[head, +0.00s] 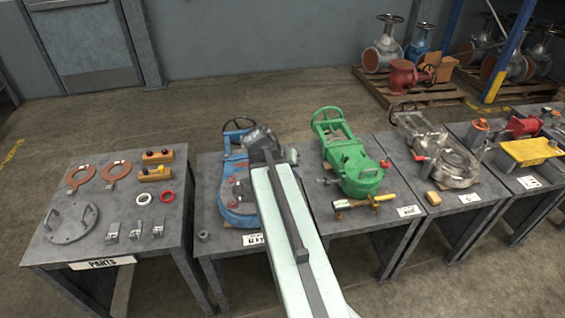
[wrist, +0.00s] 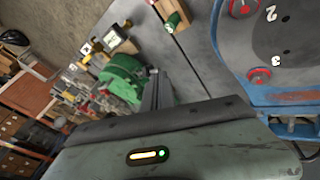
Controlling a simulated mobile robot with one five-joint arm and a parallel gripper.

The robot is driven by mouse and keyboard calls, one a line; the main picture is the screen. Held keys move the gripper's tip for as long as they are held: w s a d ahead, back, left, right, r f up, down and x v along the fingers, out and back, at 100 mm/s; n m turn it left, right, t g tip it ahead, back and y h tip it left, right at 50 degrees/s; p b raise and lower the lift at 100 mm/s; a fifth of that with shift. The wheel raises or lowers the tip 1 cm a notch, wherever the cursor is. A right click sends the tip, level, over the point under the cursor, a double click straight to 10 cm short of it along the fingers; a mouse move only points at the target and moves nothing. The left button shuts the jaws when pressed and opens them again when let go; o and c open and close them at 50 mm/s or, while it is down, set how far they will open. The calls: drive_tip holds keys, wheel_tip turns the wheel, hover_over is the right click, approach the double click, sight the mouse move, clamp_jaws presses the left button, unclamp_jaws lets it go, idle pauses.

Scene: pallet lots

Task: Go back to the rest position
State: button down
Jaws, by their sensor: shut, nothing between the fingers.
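My gripper (head: 262,142) shows in the head view at the far end of my pale, outstretched arm. It is shut and empty. It is in front of the blue valve body (head: 236,205) and hides part of it; I cannot tell the exact height above it. In the wrist view, the blue body (wrist: 285,85) fills the right side, with red knobs and the numbers 2 and 3 on a grey face. The green valve (head: 352,165) stands on the table to the right, apart from my gripper; it also shows in the wrist view (wrist: 122,75).
The parts table (head: 80,248) at left carries rings, a flange and small blocks. A silver valve (head: 450,160) and a yellow-and-red unit (head: 527,152) stand on tables at right. Pallets (head: 415,97) with valves lie behind. Open floor (head: 215,100) lies behind the tables.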

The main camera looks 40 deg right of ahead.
drive_tip(key=w+a+r+n+t+p, duration=0.1)
drive_tip(key=w+a+r+p, duration=0.15)
drive_tip(key=a, duration=0.25)
drive_tip(key=w+a+r+n+p, duration=0.1)
drive_tip(key=w+a+r+p, duration=0.1)
drive_tip(key=w+a, duration=0.3)
drive_tip(key=s+a+n+y+p, duration=0.2)
drive_tip(key=a+n+y, duration=0.4)
drive_tip(key=a, duration=2.1)
drive_tip(key=shift+f+n+y+p, duration=0.2)
drive_tip(key=shift+n+y+p, duration=0.1)
drive_tip(key=shift+n+p, duration=0.6)
